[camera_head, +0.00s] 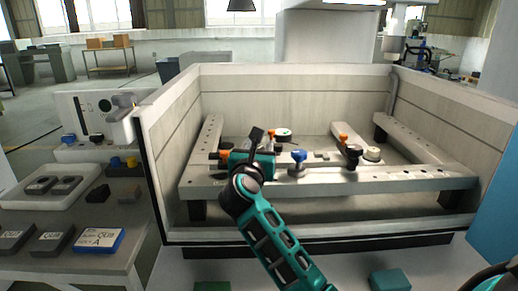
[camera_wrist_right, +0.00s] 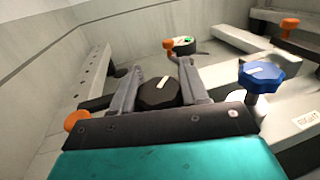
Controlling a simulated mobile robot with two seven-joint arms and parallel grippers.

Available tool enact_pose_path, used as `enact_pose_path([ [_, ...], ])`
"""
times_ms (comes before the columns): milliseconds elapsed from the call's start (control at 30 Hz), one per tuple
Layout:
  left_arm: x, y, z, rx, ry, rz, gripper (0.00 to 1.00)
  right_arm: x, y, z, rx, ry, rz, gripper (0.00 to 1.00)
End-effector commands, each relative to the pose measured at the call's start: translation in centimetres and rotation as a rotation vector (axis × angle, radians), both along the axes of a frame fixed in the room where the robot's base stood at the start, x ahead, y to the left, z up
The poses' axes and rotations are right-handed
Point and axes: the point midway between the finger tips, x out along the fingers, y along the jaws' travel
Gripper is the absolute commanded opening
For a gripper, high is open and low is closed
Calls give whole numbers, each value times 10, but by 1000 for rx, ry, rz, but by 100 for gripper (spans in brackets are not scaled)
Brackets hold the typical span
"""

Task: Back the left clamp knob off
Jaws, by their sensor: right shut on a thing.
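The left clamp knob, a black faceted knob (camera_wrist_right: 160,93) with a pale mark on top, sits between the two grey fingers of my right gripper (camera_wrist_right: 158,88) in the wrist view. The fingers are shut on its sides. In the head view my right gripper (camera_head: 261,146) is over the left part of the frame inside the tank, and its teal body and arm largely hide the knob. A blue lobed knob (camera_wrist_right: 268,76) stands right of the gripper; it also shows in the head view (camera_head: 298,157). My left gripper is not in view.
Another clamp with a black knob (camera_head: 353,151) stands further right on the frame rail (camera_head: 400,182). Orange-topped parts (camera_wrist_right: 77,121) are close to the gripper. The pale tank wall (camera_head: 290,85) encloses the frame. A table with labelled blocks (camera_head: 99,240) stands left.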

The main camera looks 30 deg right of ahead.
Motion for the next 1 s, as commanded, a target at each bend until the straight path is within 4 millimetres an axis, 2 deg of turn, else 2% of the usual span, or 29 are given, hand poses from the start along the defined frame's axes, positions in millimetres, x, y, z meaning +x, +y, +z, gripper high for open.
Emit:
enact_pose_path([
  [267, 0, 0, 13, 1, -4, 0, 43, 0, 0, 3, 1, 2, 52, 14],
  [633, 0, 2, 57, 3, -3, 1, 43, 2, 3, 5, -4, 6, 318, 14],
  [1000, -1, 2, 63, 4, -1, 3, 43, 4, 8, 1, -9, 4, 622, 14],
])
